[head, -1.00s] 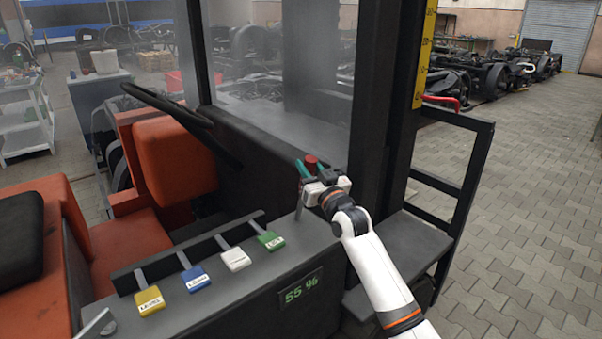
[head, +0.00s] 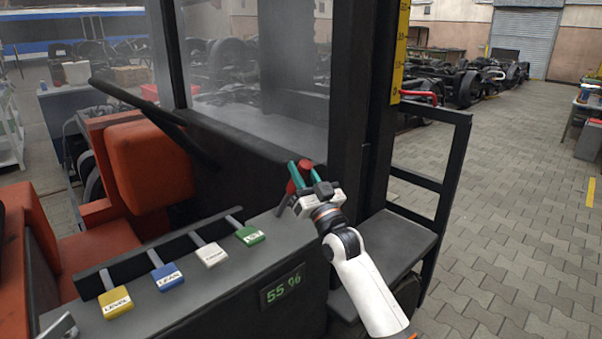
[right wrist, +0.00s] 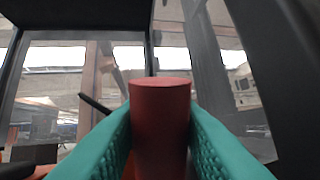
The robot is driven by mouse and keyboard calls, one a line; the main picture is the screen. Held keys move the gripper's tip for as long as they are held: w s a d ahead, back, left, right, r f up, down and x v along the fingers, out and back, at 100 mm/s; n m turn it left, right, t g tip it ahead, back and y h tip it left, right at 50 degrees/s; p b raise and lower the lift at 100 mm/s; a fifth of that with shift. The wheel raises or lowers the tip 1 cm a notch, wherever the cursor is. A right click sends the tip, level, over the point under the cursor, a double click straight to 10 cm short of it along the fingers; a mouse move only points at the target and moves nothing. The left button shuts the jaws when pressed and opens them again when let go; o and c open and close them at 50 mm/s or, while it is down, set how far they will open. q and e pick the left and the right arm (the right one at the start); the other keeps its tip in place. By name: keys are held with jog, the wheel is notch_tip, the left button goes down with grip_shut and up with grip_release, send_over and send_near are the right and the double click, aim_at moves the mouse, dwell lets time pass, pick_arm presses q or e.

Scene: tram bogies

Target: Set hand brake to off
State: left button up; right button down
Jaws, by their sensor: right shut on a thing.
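The hand brake lever has a red knob (head: 294,186) on a grey shaft and stands at the far end of the forklift's grey side console. My right gripper (head: 300,174) has its teal fingers shut on the red knob, one on each side. In the right wrist view the red knob (right wrist: 160,125) fills the space between the two teal fingers. The shaft tilts slightly, its top leaning to the right. My left gripper is not in view.
Several levers with yellow (head: 115,302), blue (head: 168,277), white (head: 211,255) and green (head: 250,235) labelled knobs stand along the console (head: 215,305). A display (head: 282,289) reads 55 %. A dark post (head: 352,110) rises close behind my gripper. The steering wheel (head: 150,115) is to the left.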

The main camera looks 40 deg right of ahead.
jog(key=c, duration=1.4)
grip_release()
jog(key=shift+f, duration=0.25)
jog(key=o, duration=0.3)
jog(key=shift+s+r, duration=0.15)
jog(key=b+v, duration=0.2)
jog(key=v, duration=1)
jog(key=shift+b, duration=0.3)
